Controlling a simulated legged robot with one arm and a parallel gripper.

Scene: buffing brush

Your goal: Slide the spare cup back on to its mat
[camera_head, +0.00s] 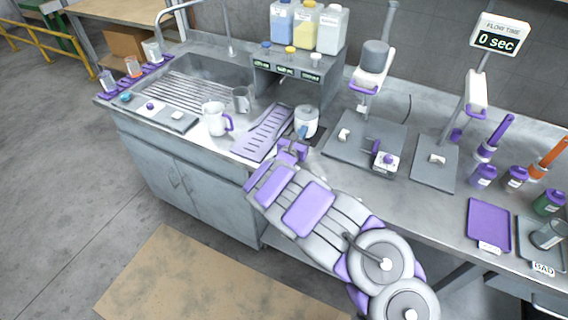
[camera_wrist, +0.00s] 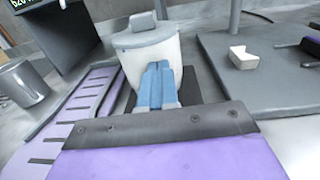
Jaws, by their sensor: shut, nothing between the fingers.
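A white cup with a grey lid (camera_head: 306,118) stands upright on the counter, just beyond my gripper. It fills the upper middle of the wrist view (camera_wrist: 148,48). My gripper (camera_head: 302,132) is shut and empty. Its blue fingers (camera_wrist: 157,72) are together in front of the cup's near wall; I cannot tell if they touch it. A dark mat (camera_wrist: 189,88) shows beside the cup's base and under my fingers. The cup stands at least partly over it. My fingers and the cup hide much of the mat.
A purple slotted tray (camera_head: 262,134) lies left of the cup, with a steel cup (camera_head: 242,99) and a white jug (camera_head: 215,119) beyond. A grey stand base (camera_head: 352,140) is close on the right. The dispenser shelf (camera_head: 290,65) stands behind.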

